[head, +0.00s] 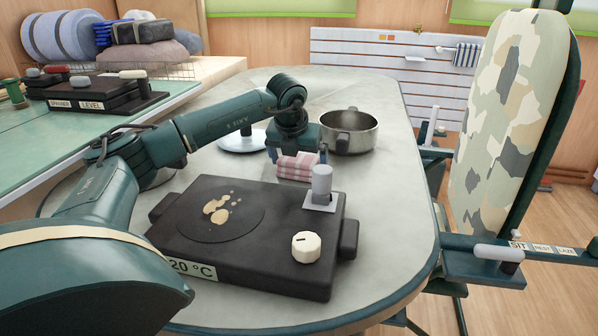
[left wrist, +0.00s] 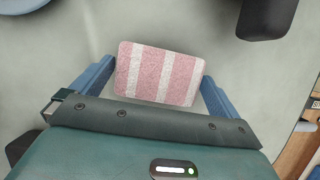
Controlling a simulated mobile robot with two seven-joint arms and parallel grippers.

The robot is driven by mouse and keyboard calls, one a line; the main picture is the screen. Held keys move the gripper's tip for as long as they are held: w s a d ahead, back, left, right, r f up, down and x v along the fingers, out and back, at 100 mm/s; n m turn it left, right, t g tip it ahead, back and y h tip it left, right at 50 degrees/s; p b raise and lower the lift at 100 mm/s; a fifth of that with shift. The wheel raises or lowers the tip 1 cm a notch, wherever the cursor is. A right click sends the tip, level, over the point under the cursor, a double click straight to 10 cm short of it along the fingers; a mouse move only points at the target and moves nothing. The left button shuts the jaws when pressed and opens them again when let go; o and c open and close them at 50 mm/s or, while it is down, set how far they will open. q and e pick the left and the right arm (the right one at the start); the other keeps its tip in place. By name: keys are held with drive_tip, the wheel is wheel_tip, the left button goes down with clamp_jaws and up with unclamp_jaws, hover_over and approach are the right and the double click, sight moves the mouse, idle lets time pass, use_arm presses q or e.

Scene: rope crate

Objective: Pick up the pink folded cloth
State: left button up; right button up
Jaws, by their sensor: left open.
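The pink folded cloth (head: 297,167) has white stripes and lies on the table just behind the black hot plate. In the left wrist view the cloth (left wrist: 158,74) sits between the two blue fingers of my left gripper (left wrist: 157,80). My left gripper (head: 297,156) is open in the head view, above and around the cloth, with its fingers at either side. I cannot tell whether the fingers touch the cloth. My right gripper is not in view.
The black hot plate (head: 282,258) with a white knob and a grey lever stands in front of the cloth. A metal pot (head: 365,132) stands behind it to the right. A camouflage-patterned board (head: 515,110) stands at the right. The table (head: 395,215) is clear along its right side.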

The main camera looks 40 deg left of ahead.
sight(299, 159)
use_arm(q)
drive_tip(key=shift+w+f, duration=0.15)
drive_tip(key=shift+f, duration=0.3)
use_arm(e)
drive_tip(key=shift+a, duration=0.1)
use_arm(q)
drive_tip(key=c, duration=0.7)
drive_tip(key=shift+r, duration=0.1)
wheel_tip(299, 159, up, 9)
drive_tip(key=p, duration=0.3)
drive_tip(key=shift+r, duration=0.5)
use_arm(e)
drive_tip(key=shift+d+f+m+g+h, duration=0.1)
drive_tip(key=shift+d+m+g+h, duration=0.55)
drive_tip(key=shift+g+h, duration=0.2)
